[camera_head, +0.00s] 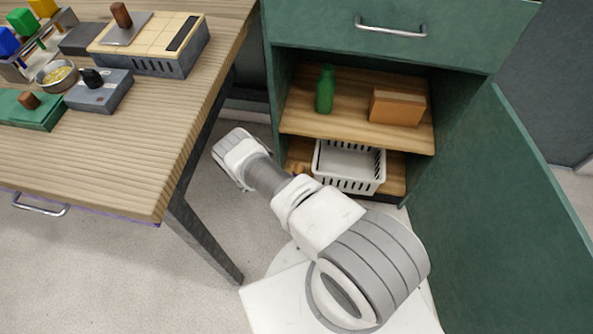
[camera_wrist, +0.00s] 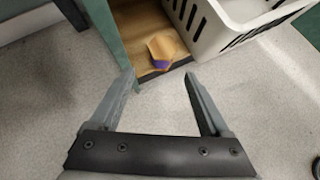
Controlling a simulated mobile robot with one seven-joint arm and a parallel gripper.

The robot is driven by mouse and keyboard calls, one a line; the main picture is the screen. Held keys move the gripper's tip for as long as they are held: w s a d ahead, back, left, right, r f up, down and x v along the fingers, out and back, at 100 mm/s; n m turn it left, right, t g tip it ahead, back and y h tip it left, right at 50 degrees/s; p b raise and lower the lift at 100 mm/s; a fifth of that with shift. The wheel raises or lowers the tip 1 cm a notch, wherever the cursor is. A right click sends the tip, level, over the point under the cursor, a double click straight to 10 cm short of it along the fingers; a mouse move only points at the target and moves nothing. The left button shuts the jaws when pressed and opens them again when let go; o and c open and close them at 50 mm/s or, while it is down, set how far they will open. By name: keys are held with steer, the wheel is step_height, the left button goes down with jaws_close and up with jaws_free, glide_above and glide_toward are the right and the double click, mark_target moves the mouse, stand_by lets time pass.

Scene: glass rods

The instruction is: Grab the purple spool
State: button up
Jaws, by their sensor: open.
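The spool (camera_wrist: 163,48) has wooden ends and a purple band. In the wrist view it lies on the cabinet's bottom shelf, close to the front edge and left of the white basket (camera_wrist: 235,25). In the head view only a small brown part of it (camera_head: 298,168) shows beside my arm. My gripper (camera_wrist: 159,78) is open and empty, its two fingers pointing toward the shelf. The spool is beyond the fingertips, roughly centred between them, and not touched. The gripper itself is hidden in the head view.
The white basket (camera_head: 349,183) stands right of the spool. A green bottle (camera_head: 325,90) and brown box (camera_head: 397,107) are on the shelf above. The cabinet's left side wall (camera_wrist: 103,32) is near the left finger. The wooden table (camera_head: 120,150) stands left; the open door (camera_head: 490,220) is at right.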

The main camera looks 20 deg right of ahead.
mark_target(301, 169)
steer(key=b+x, duration=0.5)
steer(key=x, duration=0.5)
steer(key=shift+s+f, duration=0.1)
steer(key=shift+f, duration=0.05)
steer(key=b+x, duration=0.3)
steer(key=x, duration=0.2)
steer(key=shift+s+d, duration=0.15)
steer(key=shift+d, duration=0.35)
steer(key=c, duration=1.2)
steer(key=shift+o, duration=0.2)
